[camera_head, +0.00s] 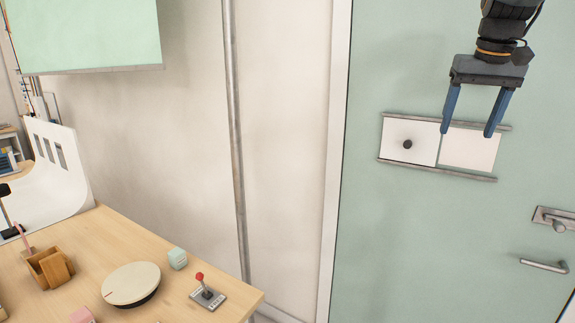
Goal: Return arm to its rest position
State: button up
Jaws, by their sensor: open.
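My gripper (470,117) hangs from the top right of the head view, pointing down. Its two blue fingers are spread apart with nothing between them. Behind it is a pale green door (420,240) with a white sliding panel (398,150) that has a dark round knob. The panel sits between two grey rails, beside a second white area (470,150). The fingertips overlap the panel area in the picture; I cannot tell whether they touch it. The upper part of my arm is cut off by the frame's top edge.
A wooden table (120,240) at lower left holds a round cream disc (130,284), a red-topped joystick (207,292), a mint cube (178,258) and a wooden holder (49,268). A door handle (545,265) sits at right.

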jog(key=s+a+f+n+g, duration=0.1)
jog(key=s+a+f, duration=0.2)
jog(key=a+f, duration=0.55)
jog(key=s+a+f+n, duration=0.1)
jog(key=s+a+f, duration=0.3)
jog(key=f, duration=0.7)
jog(key=s+a+f+n+g, duration=0.1)
jog(key=s+a+f, duration=0.8)
jog(key=s+f, duration=0.3)
notch_tip(320, 180, down, 2)
jog(key=shift+s+a+f+y+b, duration=0.1)
jog(key=shift+s+a+y+b, duration=0.1)
jog(key=shift+s+y+b, duration=0.2)
jog(key=shift+w, duration=0.1)
